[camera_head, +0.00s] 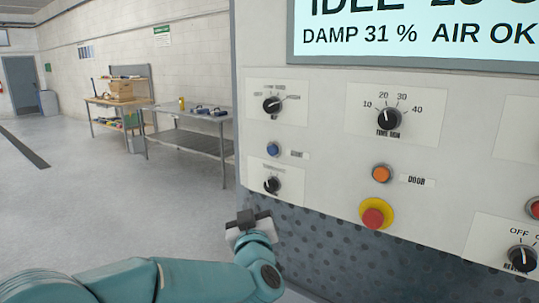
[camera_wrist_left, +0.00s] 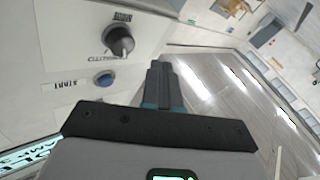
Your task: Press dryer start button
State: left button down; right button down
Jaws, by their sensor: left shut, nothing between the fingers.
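The blue START button (camera_head: 273,149) sits on the white control panel between two black knobs, with a START label beside it. It also shows in the left wrist view (camera_wrist_left: 105,79), left of the fingers and beside a black knob (camera_wrist_left: 120,40). My left gripper (camera_head: 247,216) is shut and empty, below the lower left knob (camera_head: 272,185) and in front of the panel's lower left edge. In the left wrist view its fingers (camera_wrist_left: 158,70) are together and apart from the button. My right gripper is not in view.
The panel also carries an orange DOOR button (camera_head: 382,173), a red emergency stop on yellow (camera_head: 374,216), a time knob (camera_head: 389,119) and a display (camera_head: 420,30). A metal table (camera_head: 190,138) and a wooden workbench (camera_head: 110,103) stand behind at left. The floor at left is clear.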

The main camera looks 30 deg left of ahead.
aim_at(273, 150)
pick_arm(q)
jog(key=s+r+n+t+y, duration=0.1)
jog(key=s+r, duration=0.4)
jog(key=r, duration=0.5)
jog(key=shift+d+r+n+y, duration=0.2)
jog(key=shift+r+n+y, duration=0.15)
jog(key=shift+n, duration=0.25)
jog(key=shift+a, duration=0.1)
jog(key=shift+w+d+p, duration=0.2)
jog(key=shift+w+p, duration=0.75)
jog(key=shift+w, duration=1.3)
jog(key=shift+w+d+p, duration=0.2)
jog(key=shift+w+p, duration=0.75)
jog(key=shift+w, duration=1.3)
jog(key=shift+w, duration=0.4)
